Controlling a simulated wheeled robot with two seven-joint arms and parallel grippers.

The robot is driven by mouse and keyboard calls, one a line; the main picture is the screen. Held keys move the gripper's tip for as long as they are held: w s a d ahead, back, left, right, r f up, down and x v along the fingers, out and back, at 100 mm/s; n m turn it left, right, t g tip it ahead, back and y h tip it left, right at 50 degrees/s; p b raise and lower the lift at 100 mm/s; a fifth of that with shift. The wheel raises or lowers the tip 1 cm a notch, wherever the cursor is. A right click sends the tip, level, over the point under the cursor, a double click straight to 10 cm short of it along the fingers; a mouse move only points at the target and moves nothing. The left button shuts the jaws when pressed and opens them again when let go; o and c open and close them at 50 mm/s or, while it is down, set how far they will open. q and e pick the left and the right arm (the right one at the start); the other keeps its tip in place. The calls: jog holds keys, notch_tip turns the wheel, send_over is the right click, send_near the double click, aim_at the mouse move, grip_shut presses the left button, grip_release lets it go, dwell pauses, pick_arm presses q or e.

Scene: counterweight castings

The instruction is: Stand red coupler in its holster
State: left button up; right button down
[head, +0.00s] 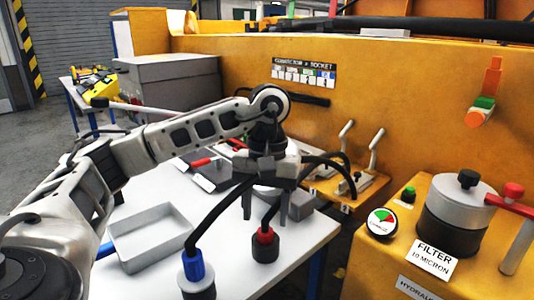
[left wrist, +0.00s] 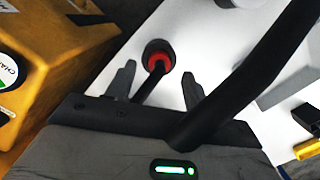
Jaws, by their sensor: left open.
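The red coupler (head: 265,236) shows as a red collar on a black hose, upright above a dark round body at the table's front right. I cannot tell whether that dark body is its holster or part of the coupler. My left gripper (head: 265,219) is open and points down just above it, fingers apart. In the left wrist view, the red collar (left wrist: 158,62) lies beyond and between the open fingertips (left wrist: 157,73), with a dark ring around it. The fingers do not appear to touch it. My right gripper is not in view.
A blue coupler (head: 193,265) on a black hose stands to the left. A grey tray (head: 150,232) lies on the white table (head: 318,232). A yellow housing with a filter (head: 455,215) and gauge (head: 381,222) stands at right. Hoses hang close to the gripper.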

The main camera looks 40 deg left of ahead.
pick_arm(q)
notch_tip(320, 180, up, 12)
jog(key=w+p, duration=0.1)
jog(key=p, duration=0.4)
jog(key=shift+w+a, duration=0.15)
jog(key=shift+a, duration=0.15)
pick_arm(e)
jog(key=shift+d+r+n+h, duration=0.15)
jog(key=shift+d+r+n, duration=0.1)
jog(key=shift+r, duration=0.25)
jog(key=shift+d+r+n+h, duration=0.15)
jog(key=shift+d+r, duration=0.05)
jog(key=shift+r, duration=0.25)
pick_arm(q)
jog(key=shift+f, duration=0.1)
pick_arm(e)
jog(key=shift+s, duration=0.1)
